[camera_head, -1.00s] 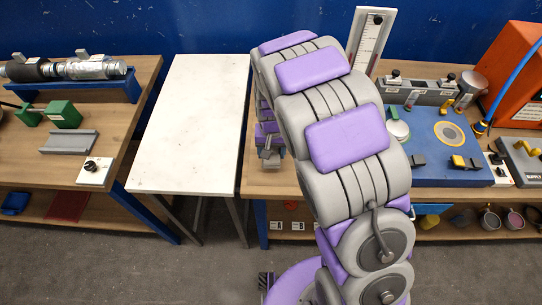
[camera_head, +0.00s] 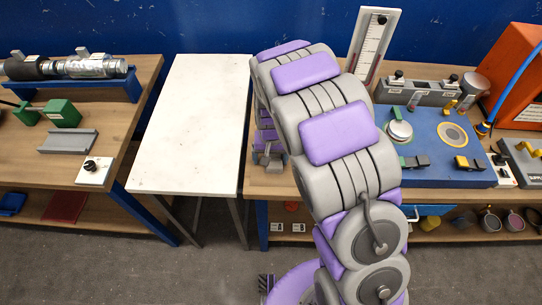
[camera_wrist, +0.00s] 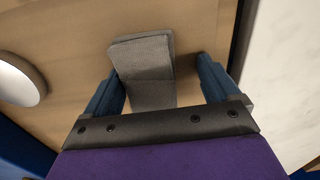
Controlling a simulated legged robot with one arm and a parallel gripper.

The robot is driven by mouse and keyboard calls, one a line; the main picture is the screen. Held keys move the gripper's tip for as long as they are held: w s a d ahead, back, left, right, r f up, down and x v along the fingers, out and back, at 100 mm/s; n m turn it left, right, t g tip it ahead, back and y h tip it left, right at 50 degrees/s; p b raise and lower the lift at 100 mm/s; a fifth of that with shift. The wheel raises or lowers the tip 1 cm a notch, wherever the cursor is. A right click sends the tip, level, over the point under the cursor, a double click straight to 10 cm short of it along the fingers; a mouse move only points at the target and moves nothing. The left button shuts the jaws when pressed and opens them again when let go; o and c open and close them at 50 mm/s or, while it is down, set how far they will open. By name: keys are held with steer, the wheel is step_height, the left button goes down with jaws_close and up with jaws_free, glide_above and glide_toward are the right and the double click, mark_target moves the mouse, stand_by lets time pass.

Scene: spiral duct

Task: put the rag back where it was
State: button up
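A grey folded piece that looks like the rag (camera_wrist: 146,62) lies on the wooden bench top in the wrist view. Its near part reaches down between the two blue fingers of my gripper (camera_wrist: 160,68). The fingers stand apart, one on each side of it, with a clear gap at the right finger. At the left finger I cannot tell whether they touch. In the head view my gripper (camera_head: 269,158) is low at the left edge of the right bench, partly behind my arm. I cannot make out the rag there.
A white table (camera_head: 190,120) stands left of the right bench (camera_head: 330,185). A blue panel (camera_head: 430,150) with fittings and a gauge board (camera_head: 374,45) are to the right. A round pale disc (camera_wrist: 18,78) is left of the rag. The white table top is clear.

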mark_target(272, 157)
steer(key=shift+d, duration=0.7)
steer(key=r, duration=0.2)
steer(key=a+r+p, duration=0.1)
steer(key=r, duration=0.1)
steer(key=shift+w+r, duration=0.1)
steer(key=shift+r, duration=0.05)
steer(key=s+d+r+p, duration=0.1)
steer(key=s+d+r, duration=0.2)
steer(key=r, duration=0.3)
steer(key=s+d+r, duration=0.2)
steer(key=r, duration=0.5)
steer(key=s+d+r, duration=0.2)
steer(key=s+d, duration=0.1)
steer(key=s, duration=0.6)
steer(key=s+d+r+g, duration=0.1)
steer(key=s+d+r, duration=0.1)
steer(key=s, duration=0.7)
steer(key=s+d+r, duration=0.3)
steer(key=s+d, duration=0.1)
steer(key=s, duration=0.5)
steer(key=shift+d+g, duration=0.2)
steer(key=shift+g, duration=0.2)
